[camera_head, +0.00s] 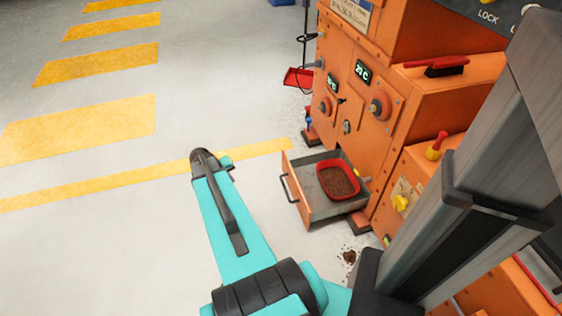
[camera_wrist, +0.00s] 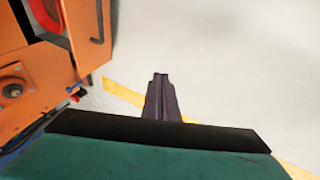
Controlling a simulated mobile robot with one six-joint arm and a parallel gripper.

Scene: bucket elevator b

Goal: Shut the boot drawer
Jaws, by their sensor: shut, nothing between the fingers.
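The boot drawer (camera_head: 285,166) is an orange drawer with a grey inside, pulled out low on the orange machine. Its bar handle (camera_head: 288,188) faces left. A red tray (camera_head: 324,190) of brown grainy material sits in the drawer. My arm's dark end (camera_head: 205,160) is to the left of the drawer, apart from it, over bare floor. My gripper's fingers are hard to make out in the head view. In the wrist view my gripper (camera_wrist: 161,85) is shut and empty, with floor beyond it.
The orange machine (camera_head: 345,110) stands to the right, with knobs and small displays; it also shows at left in the wrist view (camera_wrist: 40,75). A red brush (camera_head: 437,66) lies on its ledge. Brown spill (camera_head: 349,256) is on the floor by the drawer. The floor at left is clear.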

